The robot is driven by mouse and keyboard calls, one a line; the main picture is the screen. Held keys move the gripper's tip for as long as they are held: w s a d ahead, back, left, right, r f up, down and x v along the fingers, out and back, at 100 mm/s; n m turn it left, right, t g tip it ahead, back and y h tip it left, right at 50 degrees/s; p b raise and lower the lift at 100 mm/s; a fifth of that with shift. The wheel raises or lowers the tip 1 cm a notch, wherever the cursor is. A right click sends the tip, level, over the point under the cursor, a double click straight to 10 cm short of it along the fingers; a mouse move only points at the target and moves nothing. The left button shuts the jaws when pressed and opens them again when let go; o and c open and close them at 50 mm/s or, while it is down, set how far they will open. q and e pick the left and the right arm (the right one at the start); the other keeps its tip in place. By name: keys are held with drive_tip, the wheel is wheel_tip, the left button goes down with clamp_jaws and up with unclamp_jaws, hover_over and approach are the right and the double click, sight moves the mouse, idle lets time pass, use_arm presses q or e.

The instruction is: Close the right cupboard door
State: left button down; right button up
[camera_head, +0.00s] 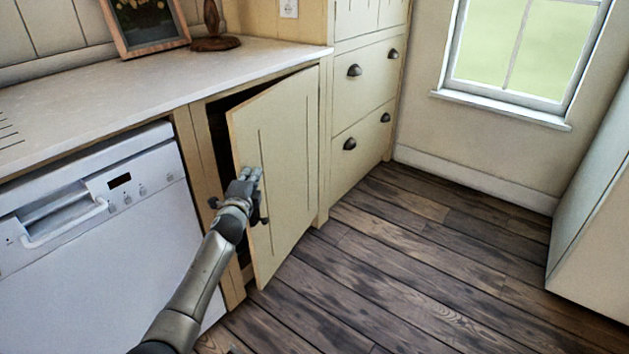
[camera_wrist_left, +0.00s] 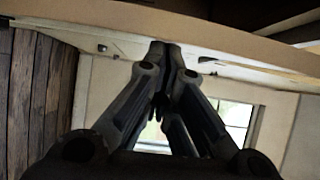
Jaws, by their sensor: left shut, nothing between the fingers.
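The right cupboard door (camera_head: 285,160) is cream-coloured and stands partly open, hinged on its right side. Its free left edge stands out from the frame, with a dark gap behind it. My left gripper (camera_head: 252,174) is shut and empty, at the outer face of the door near that free edge. I cannot tell whether it touches the door. In the left wrist view, the closed fingertips (camera_wrist_left: 167,52) are close to a pale wooden edge across the top. My right gripper is not in view.
A white dishwasher (camera_head: 100,215) stands left of the cupboard under a pale worktop (camera_head: 150,85). A drawer unit (camera_head: 362,95) stands to the right. A picture frame (camera_head: 147,25) stands on the worktop. The plank floor (camera_head: 420,260) is clear.

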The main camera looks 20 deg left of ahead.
sight(237, 172)
use_arm(q)
drive_tip(key=a, duration=0.5)
drive_tip(key=shift+w+a, duration=0.1)
drive_tip(key=shift+w, duration=0.2)
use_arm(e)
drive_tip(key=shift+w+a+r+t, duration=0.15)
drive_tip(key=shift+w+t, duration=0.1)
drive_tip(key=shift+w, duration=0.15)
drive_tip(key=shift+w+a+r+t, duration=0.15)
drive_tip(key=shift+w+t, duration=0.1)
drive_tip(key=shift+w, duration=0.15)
use_arm(q)
drive_tip(key=shift+f, duration=0.1)
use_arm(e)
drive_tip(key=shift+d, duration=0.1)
